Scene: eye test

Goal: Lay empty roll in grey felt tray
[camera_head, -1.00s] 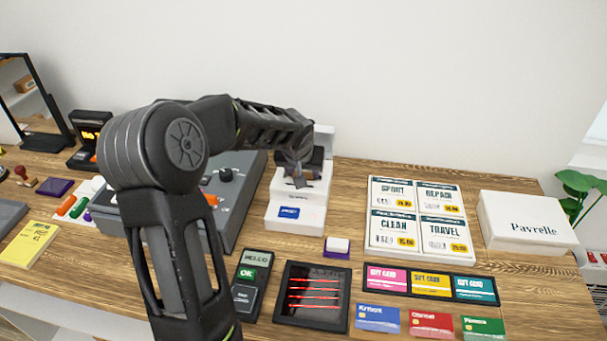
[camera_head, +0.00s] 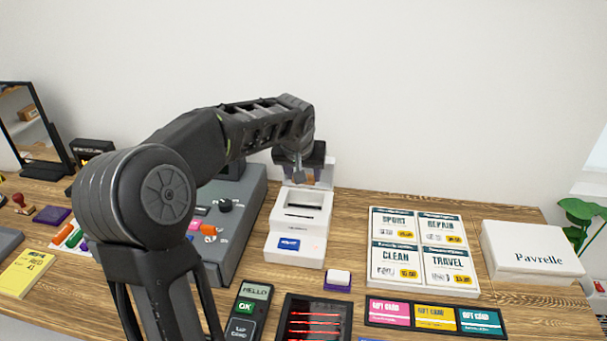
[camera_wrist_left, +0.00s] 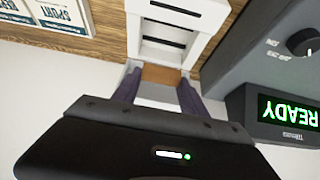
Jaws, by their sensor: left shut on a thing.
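My left gripper (camera_head: 303,180) is raised over the back of the white receipt printer (camera_head: 297,222). In the left wrist view its two fingers (camera_wrist_left: 160,92) are shut on a small brown roll (camera_wrist_left: 161,75), seen as a plain brown band between them. In the head view the roll is mostly hidden by the gripper. The printer also shows in the left wrist view (camera_wrist_left: 172,50), just beyond the roll. A grey flat thing (camera_head: 8,242) is cut off at the left edge; I cannot tell whether it is the felt tray. My right gripper is out of view.
A grey console (camera_head: 232,232) stands left of the printer. Sign cards (camera_head: 418,245) and a white box (camera_head: 530,250) lie to the right. A card terminal (camera_head: 250,310) and dark tray of red pens (camera_head: 315,318) are in front. A yellow pad (camera_head: 25,272) lies left.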

